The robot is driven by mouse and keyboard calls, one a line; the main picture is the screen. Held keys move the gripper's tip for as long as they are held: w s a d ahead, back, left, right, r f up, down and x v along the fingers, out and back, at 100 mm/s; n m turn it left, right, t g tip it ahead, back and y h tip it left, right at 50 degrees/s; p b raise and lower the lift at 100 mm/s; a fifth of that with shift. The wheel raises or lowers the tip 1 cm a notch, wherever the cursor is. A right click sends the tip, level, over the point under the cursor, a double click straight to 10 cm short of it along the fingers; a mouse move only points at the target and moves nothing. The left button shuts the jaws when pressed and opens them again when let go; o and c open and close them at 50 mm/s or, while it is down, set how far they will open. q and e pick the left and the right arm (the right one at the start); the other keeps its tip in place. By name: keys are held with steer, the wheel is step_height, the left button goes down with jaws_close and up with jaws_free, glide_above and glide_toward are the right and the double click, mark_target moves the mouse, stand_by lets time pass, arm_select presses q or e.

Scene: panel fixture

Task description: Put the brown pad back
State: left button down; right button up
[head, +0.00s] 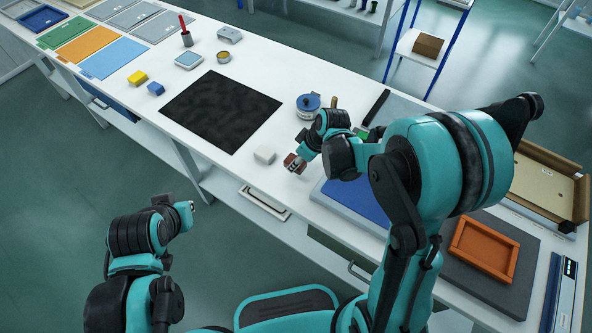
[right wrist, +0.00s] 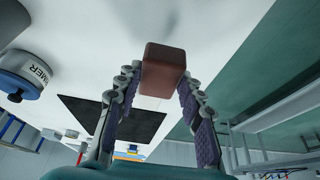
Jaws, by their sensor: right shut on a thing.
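The brown pad (head: 291,160) is a small reddish-brown block at the tip of my right gripper (head: 297,164), above the white table near its front edge. In the right wrist view the pad (right wrist: 163,62) sits between the two fingertips, and my right gripper (right wrist: 160,84) is shut on it. A gap between pad and table cannot be judged for sure. My left gripper (head: 191,207) is off the table at the lower left, away from the pad. Its fingers are too small to read.
A blue-lidded primer tin (head: 308,106) stands behind my right gripper. A blue panel (head: 352,202) lies to the right, partly under my arm. An orange frame (head: 484,249) lies farther right.

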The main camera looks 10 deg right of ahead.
steer(key=shift+w+a+f, duration=0.15)
steer(key=shift+a+f, duration=0.05)
steer(key=shift+f, duration=0.3)
steer(key=shift+f+b, duration=0.95)
steer(key=shift+f, duration=0.7)
steer(key=shift+f, duration=0.15)
steer(key=o, duration=1)
